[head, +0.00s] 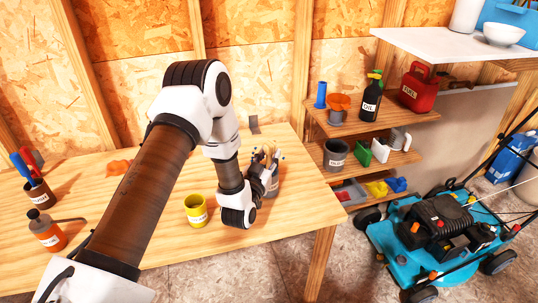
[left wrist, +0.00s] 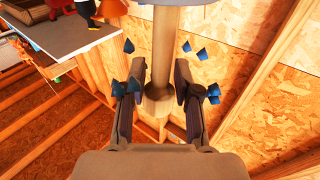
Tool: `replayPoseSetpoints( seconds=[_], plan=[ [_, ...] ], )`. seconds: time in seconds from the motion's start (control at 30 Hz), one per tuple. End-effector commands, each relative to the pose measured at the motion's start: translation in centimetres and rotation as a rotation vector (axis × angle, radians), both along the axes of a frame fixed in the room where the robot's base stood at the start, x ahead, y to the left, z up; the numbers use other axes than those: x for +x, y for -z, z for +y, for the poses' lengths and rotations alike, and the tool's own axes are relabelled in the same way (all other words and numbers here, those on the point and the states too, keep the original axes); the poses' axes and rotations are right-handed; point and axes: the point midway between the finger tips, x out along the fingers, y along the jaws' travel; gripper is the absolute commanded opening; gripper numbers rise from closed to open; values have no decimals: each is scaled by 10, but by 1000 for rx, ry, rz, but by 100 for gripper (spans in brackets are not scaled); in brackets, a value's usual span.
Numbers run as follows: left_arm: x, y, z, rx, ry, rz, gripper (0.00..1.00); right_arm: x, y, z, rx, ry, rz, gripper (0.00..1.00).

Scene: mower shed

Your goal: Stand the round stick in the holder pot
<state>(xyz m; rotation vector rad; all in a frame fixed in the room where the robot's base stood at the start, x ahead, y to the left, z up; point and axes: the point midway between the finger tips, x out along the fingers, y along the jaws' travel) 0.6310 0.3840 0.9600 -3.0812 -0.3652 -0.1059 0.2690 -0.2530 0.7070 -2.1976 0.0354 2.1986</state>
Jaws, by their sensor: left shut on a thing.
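My left gripper (head: 268,156) is above the right part of the workbench, partly hidden by its own wrist. In the left wrist view its fingers (left wrist: 158,90) are shut on the round stick (left wrist: 162,50), a grey-brown rod with a rounded lower end and a wider part at the top edge. In the head view the stick is hard to make out among the fingers. A labelled grey pot (head: 273,186) stands behind the gripper, mostly hidden. A yellow labelled pot (head: 196,212) stands upright left of the gripper. I cannot tell which is the holder pot. My right gripper is out of view.
A brown pot (head: 38,194) with pens and an orange bottle (head: 46,232) stand at the bench's left. Shelves (head: 385,131) with bottles and bins stand right of the bench. A blue mower (head: 440,240) stands on the floor. The bench's front right (head: 290,225) is clear.

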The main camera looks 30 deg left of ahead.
Motion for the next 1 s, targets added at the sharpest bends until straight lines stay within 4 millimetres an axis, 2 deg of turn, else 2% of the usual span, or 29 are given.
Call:
replayPoseSetpoints(
  seconds=[0.17,0.2,0.27,0.63,1.0],
  plan=[
    [0,-1,0,0,0,-1,0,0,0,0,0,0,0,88],
    [0,-1,0,0,0,-1,39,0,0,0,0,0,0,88],
    [0,-1,0,0,0,-1,60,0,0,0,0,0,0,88],
    [-4,0,-1,0,0,1,61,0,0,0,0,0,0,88],
    [-67,6,-16,0,0,3,61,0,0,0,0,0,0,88]
  ],
)
